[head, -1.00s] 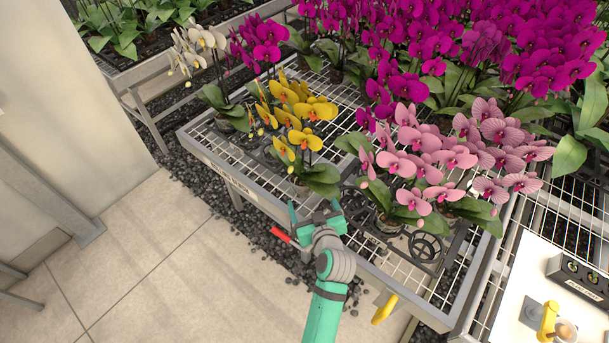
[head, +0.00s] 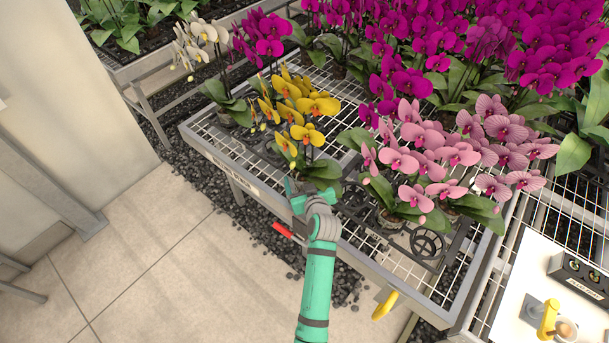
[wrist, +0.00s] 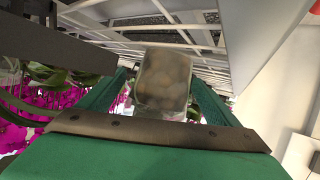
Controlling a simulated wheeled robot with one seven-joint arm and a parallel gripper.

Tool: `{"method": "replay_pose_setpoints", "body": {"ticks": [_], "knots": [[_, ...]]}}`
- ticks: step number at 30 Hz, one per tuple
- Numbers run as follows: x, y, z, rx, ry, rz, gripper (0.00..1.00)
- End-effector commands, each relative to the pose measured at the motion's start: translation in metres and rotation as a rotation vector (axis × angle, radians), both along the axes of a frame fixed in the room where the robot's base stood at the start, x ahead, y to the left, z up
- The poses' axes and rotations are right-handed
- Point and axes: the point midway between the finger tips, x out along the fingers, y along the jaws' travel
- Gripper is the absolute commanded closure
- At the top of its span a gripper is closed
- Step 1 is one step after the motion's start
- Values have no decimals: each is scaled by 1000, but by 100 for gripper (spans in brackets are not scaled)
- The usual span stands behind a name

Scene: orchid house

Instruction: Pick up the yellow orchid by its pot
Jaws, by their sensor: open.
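The yellow orchid (head: 304,105) stands near the front edge of the mesh bench, with yellow blooms above broad green leaves. In the head view its pot is mostly hidden behind leaves and my gripper. My gripper (head: 298,187) is at the bench's front edge, just in front of and below those leaves. In the wrist view a clear pot (wrist: 163,82) with pale brown filling shows ahead, between the two green fingers of my gripper (wrist: 160,95). The fingers are apart, with a gap visible on the pot's sides; contact cannot be told.
Pink orchids (head: 425,160) stand close on the right and magenta orchids (head: 440,40) behind. A white orchid (head: 200,42) stands at the back left. The bench (head: 225,165) has a raised metal edge. Black plant holders lie on its mesh. Tiled floor is clear at left.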

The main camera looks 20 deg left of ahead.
Motion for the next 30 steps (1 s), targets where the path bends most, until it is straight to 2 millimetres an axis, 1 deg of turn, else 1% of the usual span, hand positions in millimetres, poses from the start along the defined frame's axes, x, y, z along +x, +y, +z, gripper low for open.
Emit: {"method": "replay_pose_setpoints", "body": {"ticks": [5, 6, 8, 9, 11, 12, 13, 20, 23, 26, 28, 29, 30], "knots": [[0, 0, 0, 0, 0, 0, 15], [0, 0, 0, 1, 0, 0, 20], [0, 0, 0, 1, 0, 0, 34], [0, 0, 0, 1, 0, 0, 44], [0, -1, 0, 1, 0, -1, 58], [0, -1, 0, 1, 0, -1, 68], [1, -1, 1, 2, -3, -2, 72], [0, 0, 2, 1, -3, -1, 72], [1, 0, 8, 3, -4, 0, 72], [1, 0, 20, 2, -6, 0, 72], [1, 0, 33, 2, -6, -1, 72], [-2, -1, 38, 2, -6, -1, 72], [-10, -2, 44, 2, -5, 0, 72]]}}
